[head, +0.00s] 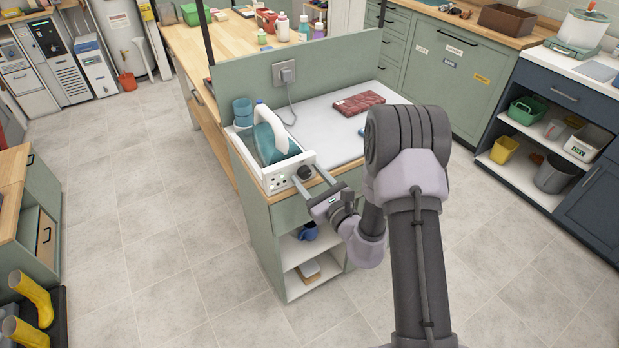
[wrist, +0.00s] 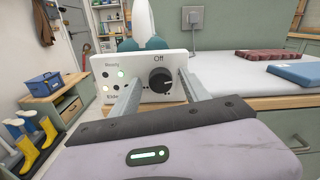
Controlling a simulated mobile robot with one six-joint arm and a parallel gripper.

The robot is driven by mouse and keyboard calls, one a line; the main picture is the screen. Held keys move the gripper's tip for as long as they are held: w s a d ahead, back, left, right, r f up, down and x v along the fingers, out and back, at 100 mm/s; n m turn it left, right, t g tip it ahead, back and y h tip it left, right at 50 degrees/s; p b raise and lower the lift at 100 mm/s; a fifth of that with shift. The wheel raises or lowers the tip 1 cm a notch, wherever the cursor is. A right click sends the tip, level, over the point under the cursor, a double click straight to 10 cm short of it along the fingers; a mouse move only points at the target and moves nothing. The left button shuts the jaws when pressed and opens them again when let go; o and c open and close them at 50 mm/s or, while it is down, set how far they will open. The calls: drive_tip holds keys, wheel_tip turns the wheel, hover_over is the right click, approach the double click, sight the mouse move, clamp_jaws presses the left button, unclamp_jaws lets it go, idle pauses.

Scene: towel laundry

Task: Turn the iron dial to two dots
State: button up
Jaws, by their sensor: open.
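The iron dial (wrist: 162,81) is a round black knob on the white front panel (wrist: 144,66) of the iron's station. "Off" is printed above it; a pale mark on the knob seems to point to the upper right, but I cannot read the setting. The white and teal iron (head: 269,137) rests on the station (head: 281,180); the dial also shows in the head view (head: 305,172). My gripper (wrist: 161,84) is open, with one finger on each side of the dial. I cannot tell whether they touch it. The fingers hide parts of the panel beside the dial.
The station stands at the left end of a white ironing surface (head: 318,118). A folded dark red towel (head: 358,103) and a blue cloth (wrist: 299,73) lie to the right.

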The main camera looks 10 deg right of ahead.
clamp_jaws()
drive_tip(key=shift+m, duration=0.3)
drive_tip(key=m+p, duration=0.2)
drive_tip(key=shift+r+m, duration=0.1)
drive_tip(key=shift+m, duration=0.3)
drive_tip(key=m+p, duration=0.2)
drive_tip(key=m, duration=0.2)
drive_tip(key=shift+d+m+p, duration=0.1)
drive_tip(key=shift+m+p, duration=0.2)
drive_tip(key=shift+p, duration=0.1)
drive_tip(key=m+p, duration=0.2)
drive_tip(key=m, duration=0.2)
drive_tip(key=shift+d+f+m+p, duration=0.15)
drive_tip(key=shift+m+p, duration=0.25)
drive_tip(key=shift+m, duration=0.55)
drive_tip(key=shift+a+f+m+p, duration=0.1)
drive_tip(key=shift+m+p, duration=0.3)
drive_tip(key=shift+m, duration=0.55)
